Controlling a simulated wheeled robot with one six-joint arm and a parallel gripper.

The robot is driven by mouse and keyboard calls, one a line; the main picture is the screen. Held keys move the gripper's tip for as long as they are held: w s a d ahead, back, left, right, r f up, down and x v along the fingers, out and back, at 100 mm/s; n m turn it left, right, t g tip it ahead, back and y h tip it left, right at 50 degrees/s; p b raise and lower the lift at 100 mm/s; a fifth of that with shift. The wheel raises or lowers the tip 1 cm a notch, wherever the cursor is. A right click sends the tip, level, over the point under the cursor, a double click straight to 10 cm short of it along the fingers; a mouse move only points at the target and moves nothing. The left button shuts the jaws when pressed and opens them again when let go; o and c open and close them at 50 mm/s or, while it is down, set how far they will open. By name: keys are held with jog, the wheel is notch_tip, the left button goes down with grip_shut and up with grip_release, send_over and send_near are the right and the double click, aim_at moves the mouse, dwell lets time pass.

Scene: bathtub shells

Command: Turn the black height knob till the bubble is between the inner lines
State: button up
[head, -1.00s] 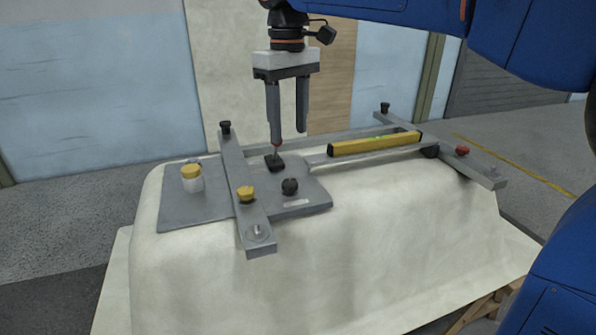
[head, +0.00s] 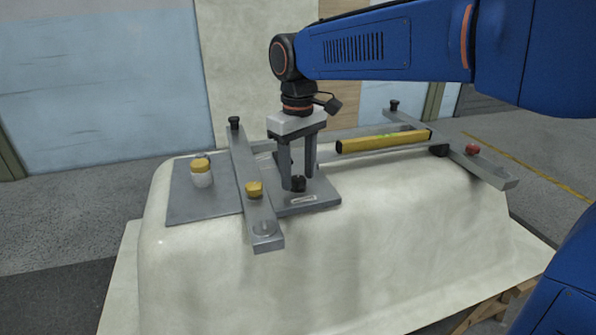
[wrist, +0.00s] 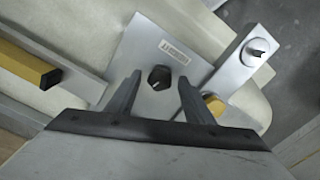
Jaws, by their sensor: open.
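The black knob (head: 299,184) stands on the grey plate (head: 190,205) near its right front corner. My gripper (head: 297,177) is open and pointing down, low over the plate, with its fingers around the knob. In the wrist view the black knob (wrist: 160,77) with a small pale mark lies between the two fingertips (wrist: 159,79), with a gap on each side. The yellow spirit level (head: 380,142) lies on the bar to the right. A small greenish vial shows on its top, but the bubble and its lines are too small to read.
A crossbar (head: 243,170) with a yellow knob (head: 254,189) stands left of my gripper. A white jar with a yellow lid (head: 202,172) sits on the plate's left. All rests on a pale tub shell (head: 330,245).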

aim_at(298, 178)
jog(key=c, duration=1)
jog(key=shift+m, duration=1.6)
jog(key=shift+c, duration=0.2)
jog(key=o, duration=1)
jog(key=shift+o, duration=0.2)
jog(key=shift+r, duration=0.15)
notch_tip(298, 178, up, 17)
